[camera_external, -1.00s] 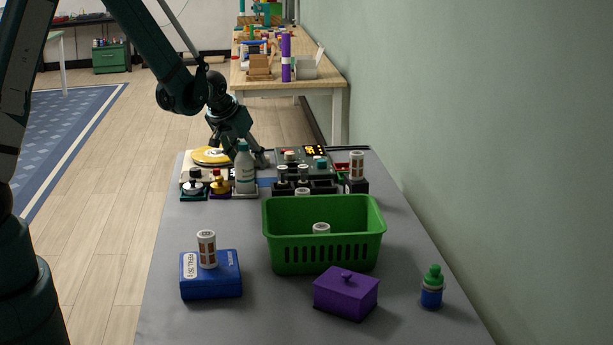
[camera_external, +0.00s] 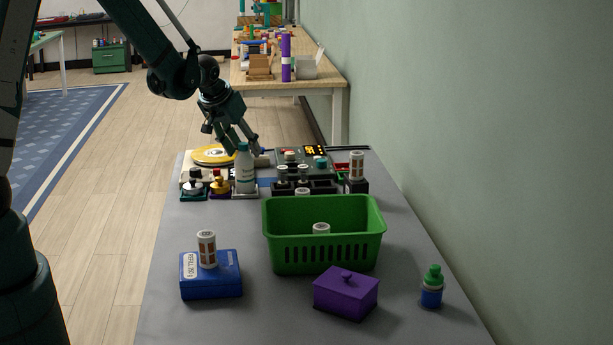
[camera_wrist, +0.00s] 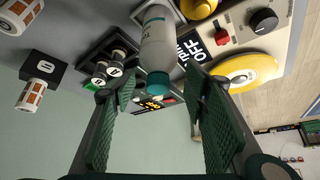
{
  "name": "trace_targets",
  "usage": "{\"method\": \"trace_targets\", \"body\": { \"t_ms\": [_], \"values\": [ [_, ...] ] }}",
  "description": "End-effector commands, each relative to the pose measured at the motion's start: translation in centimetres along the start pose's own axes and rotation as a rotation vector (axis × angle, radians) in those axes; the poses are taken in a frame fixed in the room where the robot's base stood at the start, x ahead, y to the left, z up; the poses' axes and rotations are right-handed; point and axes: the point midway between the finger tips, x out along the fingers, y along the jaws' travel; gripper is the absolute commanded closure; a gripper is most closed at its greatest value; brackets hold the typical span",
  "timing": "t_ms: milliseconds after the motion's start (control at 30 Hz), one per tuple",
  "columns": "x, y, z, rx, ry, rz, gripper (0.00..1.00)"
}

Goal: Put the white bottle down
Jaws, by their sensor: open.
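The white bottle (camera_external: 245,174) with a teal cap stands upright on a small pale base at the far part of the grey table. My gripper (camera_external: 242,140) is just above and behind the bottle, apart from it as far as I can tell. In the wrist view the bottle (camera_wrist: 158,45) shows its cap toward the gap between my open fingers (camera_wrist: 160,110). Nothing is between the fingers. The bottle's underside is hidden.
A yellow disc device (camera_external: 213,155) is left of the bottle, with small weight-like pieces (camera_external: 220,183) in front. A dark rack (camera_external: 305,186) stands to its right. A green basket (camera_external: 322,240), blue box (camera_external: 211,277) and purple box (camera_external: 346,292) are nearer.

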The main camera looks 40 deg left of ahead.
Motion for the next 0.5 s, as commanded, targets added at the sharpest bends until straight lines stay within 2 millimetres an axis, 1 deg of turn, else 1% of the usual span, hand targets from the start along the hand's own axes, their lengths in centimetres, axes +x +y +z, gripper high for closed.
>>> {"method": "trace_targets", "body": {
  "t_ms": [33, 200, 500],
  "values": [
    [-0.8, 0.0, 0.0, 0.000, 0.000, 0.000, 0.55],
    [-2.6, 0.0, 0.0, 0.000, 0.000, 0.000, 0.55],
    [-5.5, 0.0, 0.0, 0.000, 0.000, 0.000, 0.55]
  ]
}}
